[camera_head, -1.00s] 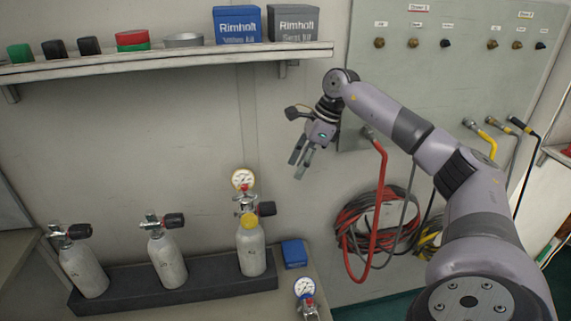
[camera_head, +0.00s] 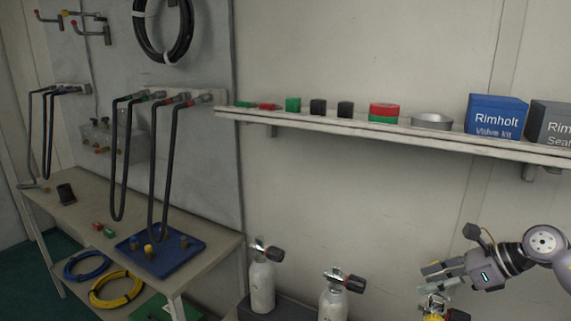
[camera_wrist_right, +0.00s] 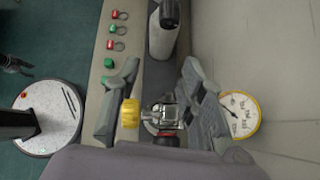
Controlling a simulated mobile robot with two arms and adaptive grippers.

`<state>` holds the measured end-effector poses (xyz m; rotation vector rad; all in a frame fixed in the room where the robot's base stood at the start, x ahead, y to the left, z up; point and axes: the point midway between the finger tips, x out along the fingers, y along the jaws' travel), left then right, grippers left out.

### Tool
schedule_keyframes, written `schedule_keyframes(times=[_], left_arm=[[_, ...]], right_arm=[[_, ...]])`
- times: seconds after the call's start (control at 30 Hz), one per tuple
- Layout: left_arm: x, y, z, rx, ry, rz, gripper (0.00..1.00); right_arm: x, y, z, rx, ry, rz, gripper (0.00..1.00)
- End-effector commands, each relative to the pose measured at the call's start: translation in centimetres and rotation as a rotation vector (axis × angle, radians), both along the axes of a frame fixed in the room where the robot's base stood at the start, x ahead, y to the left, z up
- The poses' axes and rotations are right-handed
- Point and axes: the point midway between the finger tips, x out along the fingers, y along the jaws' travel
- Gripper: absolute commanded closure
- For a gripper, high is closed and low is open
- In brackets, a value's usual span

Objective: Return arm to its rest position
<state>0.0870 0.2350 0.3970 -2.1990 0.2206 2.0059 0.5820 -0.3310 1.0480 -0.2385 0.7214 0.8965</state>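My right gripper (camera_head: 430,276) is at the lower right of the head view, fingers pointing left, just above a gas cylinder's yellow collar (camera_head: 434,315). In the right wrist view its two fingers (camera_wrist_right: 160,100) are spread apart. The cylinder valve (camera_wrist_right: 163,115) with its yellow collar (camera_wrist_right: 130,113) shows between them; I see no grip on it, and contact cannot be told. A pressure gauge (camera_wrist_right: 240,115) is beside the right-hand finger. A dark shape (camera_wrist_right: 14,65) at the left edge of the wrist view may be my left gripper; its fingers are unclear.
A bench (camera_head: 75,215) with a blue tray (camera_head: 185,258) and hanging hoses is further left.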

Motion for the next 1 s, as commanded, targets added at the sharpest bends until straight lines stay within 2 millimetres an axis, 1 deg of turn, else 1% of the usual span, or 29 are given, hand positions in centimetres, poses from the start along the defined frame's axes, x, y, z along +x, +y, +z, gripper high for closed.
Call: schedule_keyframes(times=[0.03, 0.07, 0.1, 0.17, 0.2, 0.27, 0.3, 0.37, 0.43, 0.47, 0.5, 0.57, 0.6, 0.67, 0.73, 0.77, 0.8, 0.87, 0.9, 0.93, 0.97, 1.0], left_arm=[[0.0, 0.0, 0.0, 0.0, 0.0, 0.0, 0.6], [0.0, 0.0, 0.0, 0.0, 0.0, 0.0, 0.6], [0.0, 0.0, 0.0, 0.0, 0.0, 0.0, 0.6], [0.0, 0.0, 0.0, 0.0, -0.001, 0.0, 0.6], [0.0, 0.0, 0.0, 0.0, -0.001, 0.0, 0.6], [0.0, 0.0, 0.0, 0.0, -0.001, 0.0, 0.6], [0.0, 0.0, 0.0, 0.0, -0.001, 0.0, 0.6], [0.0, 0.0, 0.0, 0.0, -0.001, 0.0, 0.6], [0.0, 0.0, 0.0, 0.0, -0.001, 0.0, 0.6], [0.0, 0.0, 0.0, 0.0, -0.001, 0.0, 0.6], [0.0, 0.0, 0.0, 0.0, -0.001, 0.0, 0.6], [0.0, 0.0, 0.0, 0.0, -0.001, 0.0, 0.6], [0.0, 0.0, 0.0, 0.0, -0.001, 0.0, 0.6], [0.0, 0.0, 0.0, 0.0, -0.001, 0.0, 0.6], [0.0, 0.0, 0.0, 0.0, -0.001, 0.001, 0.6], [0.0, 0.0, 0.0, 0.0, -0.001, 0.001, 0.6], [0.0, 0.0, 0.0, 0.0, -0.001, 0.001, 0.6], [0.0, 0.0, 0.0, 0.0, -0.001, 0.001, 0.6], [0.0, 0.0, 0.0, 0.0, -0.001, 0.001, 0.6], [0.0, 0.0, 0.0, 0.0, -0.001, 0.001, 0.6], [0.0, 0.0, 0.0, 0.0, -0.001, 0.001, 0.6], [0.0, 0.0, 0.0, 0.0, -0.001, 0.001, 0.6]], right_arm=[[0.3, 4.4, -0.4, 0.135, -0.018, -0.005, 0.63], [0.6, 6.7, -0.2, 0.222, -0.029, -0.021, 0.63], [0.8, 9.4, 0.3, 0.344, -0.038, -0.05, 0.63], [0.9, 12.8, 1.3, 0.53, -0.037, -0.109, 0.63], [1.0, 14.5, 2.0, 0.652, -0.026, -0.158, 0.63], [0.9, 16.3, 3.0, 0.838, 0.004, -0.243, 0.63], [0.9, 17.0, 3.6, 0.96, 0.03, -0.311, 0.63], [0.9, 17.4, 4.1, 1.137, 0.082, -0.424, 0.63], [0.8, 16.9, 3.9, 1.334, 0.16, -0.58, 0.63], [0.7, 16.4, 3.5, 1.413, 0.196, -0.653, 0.63], [0.4, 15.7, 2.8, 1.513, 0.248, -0.755, 0.63], [-0.2, 14.4, 1.1, 1.653, 0.334, -0.923, 0.63], [-0.8, 13.4, -0.4, 1.738, 0.394, -1.043, 0.63], [-2.2, 12.1, -3.1, 1.847, 0.489, -1.234, 0.63], [-4.5, 10.8, -6.8, 1.948, 0.603, -1.477, 0.63], [-5.8, 10.3, -8.5, 1.981, 0.654, -1.586, 0.63], [-7.7, 9.9, -10.7, 2.015, 0.718, -1.734, 0.63], [-10.8, 9.6, -13.7, 2.04, 0.805, -1.943, 0.63], [-12.8, 9.5, -15.3, 2.043, 0.854, -2.067, 0.63], [-14.2, 9.6, -16.3, 2.038, 0.883, -2.152, 0.63], [-15.6, 9.7, -17.2, -2.018, -0.908, 2.213, 0.63], [-17.2, 9.8, -18.2, -1.92, -0.9, 2.209, 0.63]])
